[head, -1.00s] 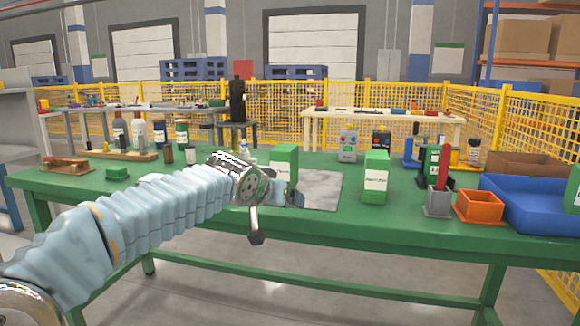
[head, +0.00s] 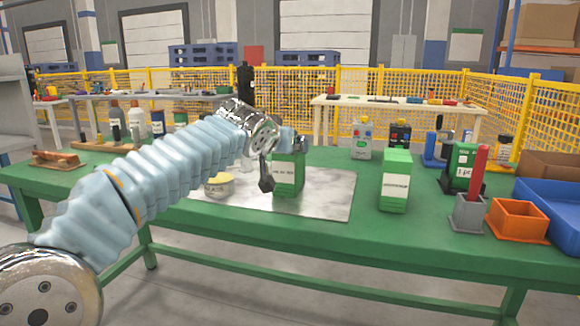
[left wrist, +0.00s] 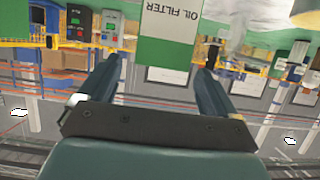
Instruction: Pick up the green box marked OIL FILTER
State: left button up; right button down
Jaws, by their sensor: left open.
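The green box with a white label (head: 288,180) stands upright on the grey metal sheet of the green table. In the left wrist view, which is upside down, its label (left wrist: 172,18) reads OIL FILTER. My left gripper (head: 281,158) is at the upper part of this box. Its fingers (left wrist: 163,62) are open, one on either side of the box, with visible gaps. A second green box with a white label (head: 396,183) stands upright to the right, its print too small to read. My right gripper is out of view.
A small pale tin (head: 219,184) stands left of the box on the metal sheet (head: 325,199). A grey holder (head: 468,213), an orange bin (head: 515,222) and a blue tray (head: 552,212) are at the right. Bottles line the back left. The table between the two green boxes is clear.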

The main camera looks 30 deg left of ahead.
pick_arm(q)
jog(key=p+x, duration=0.1)
jog(key=x, duration=0.5)
jog(key=shift+w+a+r, duration=0.1)
jog(key=shift+w+a, duration=0.05)
jog(key=shift+w, duration=0.05)
jog(key=c, duration=1.6)
